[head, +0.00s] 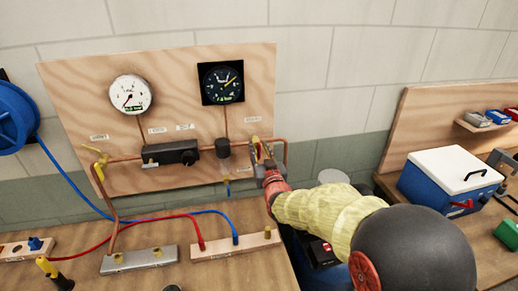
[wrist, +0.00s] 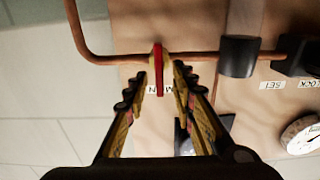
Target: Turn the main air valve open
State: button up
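The main air valve's handle (wrist: 158,68) is a narrow red and yellow lever on a copper pipe, seen edge-on in the wrist view. A partly covered label beside it shows an M and an N. In the head view the valve (head: 254,146) sits at the right end of the panel's pipe, partly hidden by my gripper (head: 265,163). In the wrist view my gripper (wrist: 165,80) has one finger on each side of the handle. A gap shows on the right side; I cannot tell whether the left finger touches it.
The wooden panel (head: 75,90) carries a white gauge (head: 130,94), a black gauge (head: 222,83), a black regulator block (head: 170,152) and another yellow valve handle (head: 97,160) at left. Hoses and manifold blocks lie on the bench (head: 190,270) below. A blue cooler (head: 450,180) stands at right.

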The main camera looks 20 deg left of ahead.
jog(key=shift+w+a, duration=0.25)
jog(key=shift+w, duration=0.15)
grip_shut()
dwell(0.4)
